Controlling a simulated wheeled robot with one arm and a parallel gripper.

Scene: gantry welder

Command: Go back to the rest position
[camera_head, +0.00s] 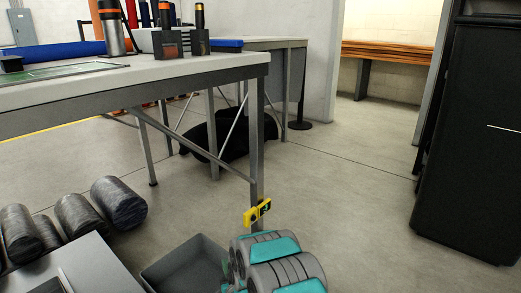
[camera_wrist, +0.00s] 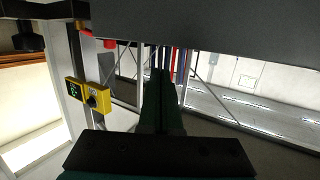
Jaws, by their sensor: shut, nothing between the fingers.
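My gripper (camera_wrist: 162,72) shows in the wrist view with its two dark fingers together and nothing between them. The fingers point away from the camera, near a broad dark grey surface across the top of the picture. In the head view only grey and teal parts of my arm (camera_head: 280,265) show at the bottom; the gripper itself cannot be made out there.
A workbench (camera_head: 190,70) with tools on top fills the upper left. A yellow device (camera_head: 257,212) is on its leg and shows in the wrist view (camera_wrist: 88,95). Dark rolls (camera_head: 118,203) lie lower left. A black cabinet (camera_head: 470,140) stands right; the floor between is clear.

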